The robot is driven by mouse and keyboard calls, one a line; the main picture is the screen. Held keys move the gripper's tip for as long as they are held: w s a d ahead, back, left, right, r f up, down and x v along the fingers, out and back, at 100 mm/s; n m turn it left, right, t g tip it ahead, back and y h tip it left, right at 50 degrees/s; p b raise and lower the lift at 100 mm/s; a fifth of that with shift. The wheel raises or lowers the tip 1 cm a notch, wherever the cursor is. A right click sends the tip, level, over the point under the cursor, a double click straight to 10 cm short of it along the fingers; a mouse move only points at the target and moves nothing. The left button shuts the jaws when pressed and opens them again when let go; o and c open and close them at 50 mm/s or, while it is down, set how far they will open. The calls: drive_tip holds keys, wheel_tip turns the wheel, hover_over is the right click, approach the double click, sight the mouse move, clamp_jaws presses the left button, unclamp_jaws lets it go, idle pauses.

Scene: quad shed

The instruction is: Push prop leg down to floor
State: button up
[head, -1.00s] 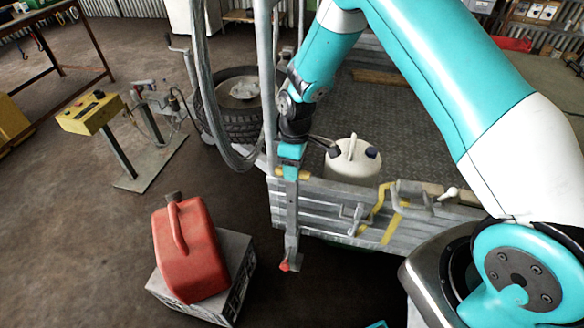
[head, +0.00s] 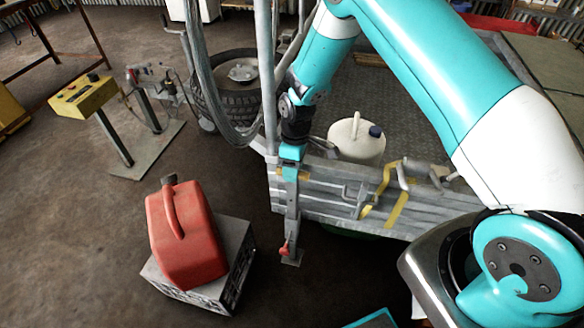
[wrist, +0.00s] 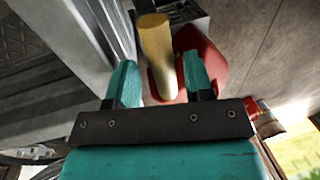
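The prop leg (head: 292,215) is a grey upright metal bar at the near left corner of the trailer. A red lever (head: 285,249) sits low on it, and a small foot plate (head: 292,259) shows below the lever. I cannot tell whether the foot touches the floor. My gripper (head: 291,157) is at the leg's top end, pointing down. In the wrist view, a yellowish handle (wrist: 157,55) lies between the two teal fingers of my gripper (wrist: 161,80). Narrow gaps show beside the handle, so the fingers look open around it.
A white container (head: 357,140) stands on the trailer bed. A yellow box on a stand (head: 83,97) is further left.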

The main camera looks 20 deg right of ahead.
wheel_tip(320, 180, up, 17)
drive_tip(key=w+d, duration=0.2)
drive_tip(key=shift+w+b, duration=0.35)
drive_tip(key=shift+w, duration=0.05)
